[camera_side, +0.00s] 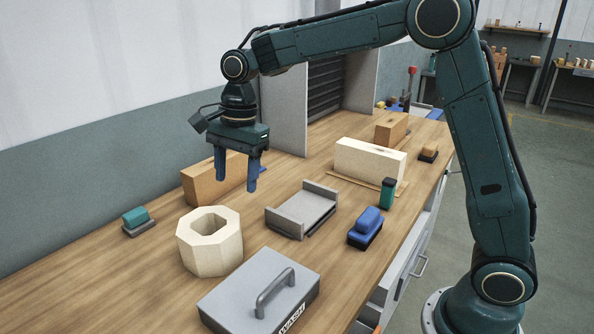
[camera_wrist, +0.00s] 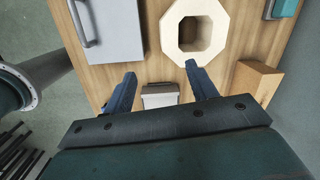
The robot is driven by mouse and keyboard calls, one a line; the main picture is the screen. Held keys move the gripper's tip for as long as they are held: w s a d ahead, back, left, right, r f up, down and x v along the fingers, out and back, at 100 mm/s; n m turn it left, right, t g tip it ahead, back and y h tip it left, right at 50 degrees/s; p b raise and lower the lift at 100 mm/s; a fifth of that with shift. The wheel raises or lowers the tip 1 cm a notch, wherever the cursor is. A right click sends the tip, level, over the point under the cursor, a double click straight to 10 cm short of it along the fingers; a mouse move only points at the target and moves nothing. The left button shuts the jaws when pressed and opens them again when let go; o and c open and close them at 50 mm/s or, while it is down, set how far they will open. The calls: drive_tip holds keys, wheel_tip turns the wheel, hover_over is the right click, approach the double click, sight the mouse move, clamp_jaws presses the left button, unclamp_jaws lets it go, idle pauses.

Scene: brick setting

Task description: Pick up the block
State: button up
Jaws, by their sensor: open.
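Several blocks are in view, and I cannot tell which one the task means. My gripper (camera_side: 236,184) is open and empty above the table, pointing down. Its two blue fingers also show in the wrist view (camera_wrist: 160,72). An orange-brown wooden block (camera_side: 200,184) stands behind the fingers in the side view, partly hidden by them. In the wrist view this block (camera_wrist: 258,78) is right of the right finger. A cream octagonal block with a hole (camera_side: 212,246) stands in front, below the gripper; it also shows in the wrist view (camera_wrist: 168,22). A long cream block (camera_side: 368,161) lies farther back.
A grey tray (camera_side: 302,208) lies right of the gripper. A grey handled box (camera_side: 240,290) is at the front. A blue block (camera_side: 368,220), a green cylinder (camera_side: 387,195) and a teal block (camera_side: 135,217) stand around. Another wooden block (camera_side: 390,132) is at the back.

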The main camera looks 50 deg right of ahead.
sight(225, 233)
drive_tip(key=w+f+m, duration=0.1)
drive_tip(key=w+a+f+m, duration=0.1)
drive_tip(key=w+f, duration=0.1)
drive_tip(key=shift+a+f+g, duration=0.1)
drive_tip(key=shift+f+g, duration=0.05)
drive_tip(key=shift+g, duration=0.15)
drive_tip(key=shift+s, duration=0.1)
drive_tip(key=shift+a+f, duration=0.15)
drive_tip(key=shift+f, duration=1.25)
drive_tip(key=shift+a+f, duration=0.2)
drive_tip(key=shift+f, duration=1.25)
drive_tip(key=shift+a+f, duration=0.15)
drive_tip(key=shift+f, duration=1.25)
drive_tip(key=shift+a+f, duration=0.2)
drive_tip(key=shift+f, duration=1.1)
drive_tip(key=shift+a+f, duration=0.2)
drive_tip(key=shift+f, duration=1.05)
